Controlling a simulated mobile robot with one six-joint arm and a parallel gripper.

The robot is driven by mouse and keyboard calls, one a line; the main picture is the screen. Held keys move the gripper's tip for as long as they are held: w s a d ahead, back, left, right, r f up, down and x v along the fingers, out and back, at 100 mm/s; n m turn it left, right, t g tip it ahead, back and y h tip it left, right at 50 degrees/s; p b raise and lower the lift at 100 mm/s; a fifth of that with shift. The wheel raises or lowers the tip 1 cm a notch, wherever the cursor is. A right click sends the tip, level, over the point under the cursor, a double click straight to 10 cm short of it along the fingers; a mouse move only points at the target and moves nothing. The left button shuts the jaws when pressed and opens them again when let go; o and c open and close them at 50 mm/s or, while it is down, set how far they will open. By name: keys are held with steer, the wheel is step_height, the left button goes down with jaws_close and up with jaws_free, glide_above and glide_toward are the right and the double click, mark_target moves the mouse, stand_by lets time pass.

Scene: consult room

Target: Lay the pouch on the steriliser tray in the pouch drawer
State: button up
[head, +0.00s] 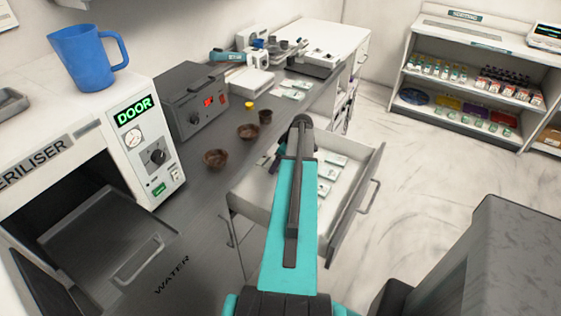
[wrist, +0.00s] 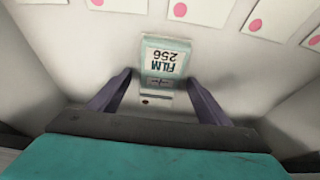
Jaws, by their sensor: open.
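My gripper (wrist: 160,78) is open, with its two fingers apart over a light surface that looks like the drawer floor. A small teal-edged packet marked "FILM 256" (wrist: 165,55) lies ahead of and between the fingertips; I see no grip on it. Several white cards with pink dots lie beyond it; I cannot tell whether they are pouches. In the head view the open drawer (head: 252,204) holds several white and green packets (head: 329,172), and my arm hides part of it. The dark steriliser tray (head: 100,235) at the left looks bare; no pouch shows on it.
The steriliser (head: 145,145) stands open at the left, with a blue jug (head: 82,57) on top. Brown bowls (head: 216,160), a grey box with red digits (head: 195,103) and a yellow cap (head: 249,106) stand on the dark counter. Stocked shelves (head: 470,75) stand at the back right.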

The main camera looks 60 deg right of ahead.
steer(key=shift+r, duration=0.2)
steer(key=b+v, duration=0.3)
steer(key=v, duration=0.9)
stand_by(0.9)
